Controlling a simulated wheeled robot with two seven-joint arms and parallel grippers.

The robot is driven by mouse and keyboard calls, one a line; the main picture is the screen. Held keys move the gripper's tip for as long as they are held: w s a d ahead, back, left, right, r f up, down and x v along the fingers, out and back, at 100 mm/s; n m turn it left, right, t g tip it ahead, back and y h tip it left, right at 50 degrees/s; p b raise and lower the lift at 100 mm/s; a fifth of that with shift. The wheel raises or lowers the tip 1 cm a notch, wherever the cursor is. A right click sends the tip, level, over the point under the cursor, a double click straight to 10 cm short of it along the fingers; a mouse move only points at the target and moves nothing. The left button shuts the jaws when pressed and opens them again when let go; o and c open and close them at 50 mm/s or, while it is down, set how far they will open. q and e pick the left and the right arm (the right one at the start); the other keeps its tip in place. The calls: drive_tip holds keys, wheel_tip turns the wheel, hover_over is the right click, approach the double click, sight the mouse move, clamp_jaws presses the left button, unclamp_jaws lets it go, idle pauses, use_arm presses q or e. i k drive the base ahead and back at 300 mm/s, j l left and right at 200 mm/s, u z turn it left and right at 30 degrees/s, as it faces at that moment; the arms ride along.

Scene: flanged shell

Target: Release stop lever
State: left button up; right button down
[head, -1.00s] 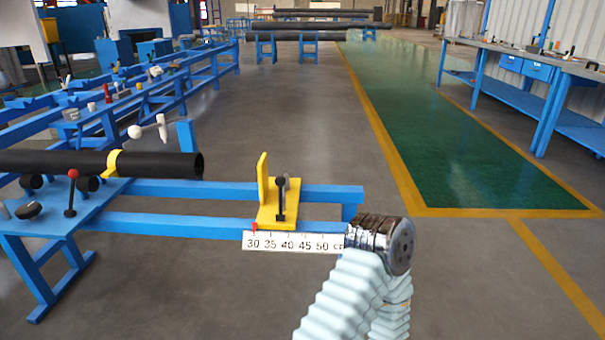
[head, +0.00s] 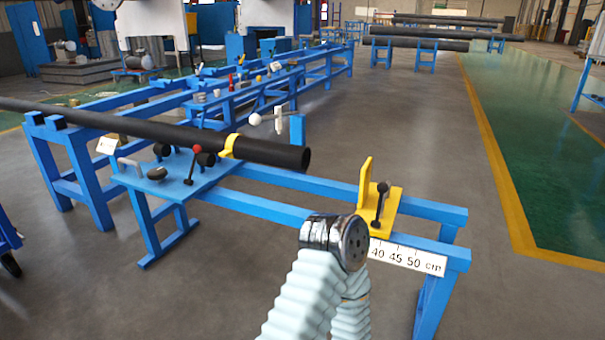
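The yellow stop (head: 365,195) stands on the blue rail near its right end, its upright plate at the left of its base. The stop lever (head: 379,208), black with a round knob, stands nearly upright on the stop. The white cm scale (head: 420,260) below it shows 40, 45 and 50; its left part is hidden behind my arm. My arm (head: 310,295), in a pale ribbed sleeve with a metal end, rises from the bottom, in front of the rail and apart from the lever in the picture. No gripper fingers show.
Open grey floor (head: 530,300) lies to the right.

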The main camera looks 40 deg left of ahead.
sight(382, 187)
drive_tip(key=u, duration=1.25)
